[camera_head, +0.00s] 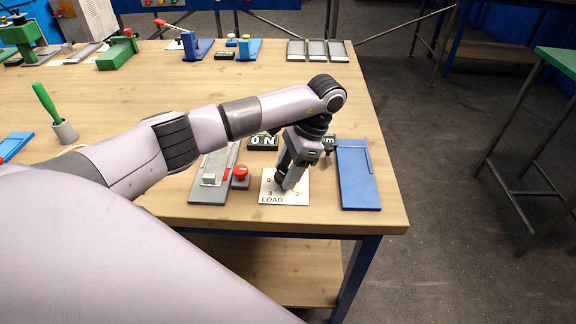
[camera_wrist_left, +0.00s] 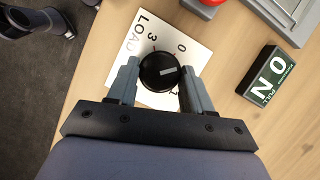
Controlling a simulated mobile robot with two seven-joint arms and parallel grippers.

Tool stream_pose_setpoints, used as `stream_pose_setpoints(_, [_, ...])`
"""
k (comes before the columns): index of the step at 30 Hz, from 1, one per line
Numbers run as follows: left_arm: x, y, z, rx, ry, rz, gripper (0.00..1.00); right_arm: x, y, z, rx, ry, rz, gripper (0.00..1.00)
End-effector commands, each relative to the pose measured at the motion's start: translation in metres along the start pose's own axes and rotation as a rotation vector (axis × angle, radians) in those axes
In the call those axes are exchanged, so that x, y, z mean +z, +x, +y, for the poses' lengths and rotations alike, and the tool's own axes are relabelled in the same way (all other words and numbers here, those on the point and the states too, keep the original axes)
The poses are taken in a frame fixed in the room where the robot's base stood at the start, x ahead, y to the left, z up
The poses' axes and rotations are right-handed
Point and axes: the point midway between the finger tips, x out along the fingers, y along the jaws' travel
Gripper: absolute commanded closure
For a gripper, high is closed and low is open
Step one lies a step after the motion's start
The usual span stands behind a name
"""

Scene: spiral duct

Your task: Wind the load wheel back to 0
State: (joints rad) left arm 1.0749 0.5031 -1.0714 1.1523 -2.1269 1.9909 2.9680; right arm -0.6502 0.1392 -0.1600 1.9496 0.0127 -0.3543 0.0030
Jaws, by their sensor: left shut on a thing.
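The load wheel is a round black knob (camera_wrist_left: 159,72) with a pale pointer bar on top. It sits on a white plate (camera_head: 301,199) marked LOAD, with 0 and 3 on the left and 2 at lower right in the head view. In the left wrist view the plate (camera_wrist_left: 143,46) shows 0 and 3 above the knob, and the bar lies toward the right, below the 0. My left gripper (camera_head: 281,184) reaches down onto the plate. Its fingers (camera_wrist_left: 160,85) hold the knob from both sides. The head view hides most of the knob.
A red button (camera_head: 240,172) and grey slide fixture (camera_head: 209,192) stand left of the plate. A blue tray (camera_head: 358,180) lies right of it. A green-and-white ON sign (camera_head: 263,143) is behind. The table's front edge is close.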

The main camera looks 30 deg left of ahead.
Motion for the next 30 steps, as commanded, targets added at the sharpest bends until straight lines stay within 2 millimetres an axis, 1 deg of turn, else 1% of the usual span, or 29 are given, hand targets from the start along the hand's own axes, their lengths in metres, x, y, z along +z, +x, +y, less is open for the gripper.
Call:
stream_pose_setpoints(6, [-0.0006, -0.0011, -0.0003, 0.019, -0.046, 0.004, 0.80, -0.0030, -0.0019, 0.0001, 0.000, -0.001, 0.001, 0.57])
stream_pose_setpoints(20, [-0.0010, -0.0008, -0.0004, 0.022, -0.055, 0.005, 0.80, -0.0032, -0.0019, 0.0004, 0.000, -0.001, 0.001, 0.57])
stream_pose_setpoints(21, [-0.0010, -0.0008, -0.0004, 0.022, -0.055, 0.005, 0.40, -0.0032, -0.0019, 0.0004, 0.000, -0.001, 0.001, 0.57])
stream_pose_setpoints(22, [-0.0010, -0.0008, -0.0004, 0.022, -0.054, 0.005, 0.30, -0.0032, -0.0019, 0.0004, 0.000, -0.001, 0.001, 0.57])
stream_pose_setpoints(23, [-0.0010, -0.0007, -0.0004, 0.022, -0.054, 0.005, 0.26, -0.0032, -0.0019, 0.0005, 0.000, -0.001, 0.001, 0.57])
stream_pose_setpoints(30, [-0.0005, -0.0004, -0.0005, 0.022, -0.054, 0.003, 0.26, -0.0032, -0.0019, 0.0006, 0.001, -0.001, 0.001, 0.57])
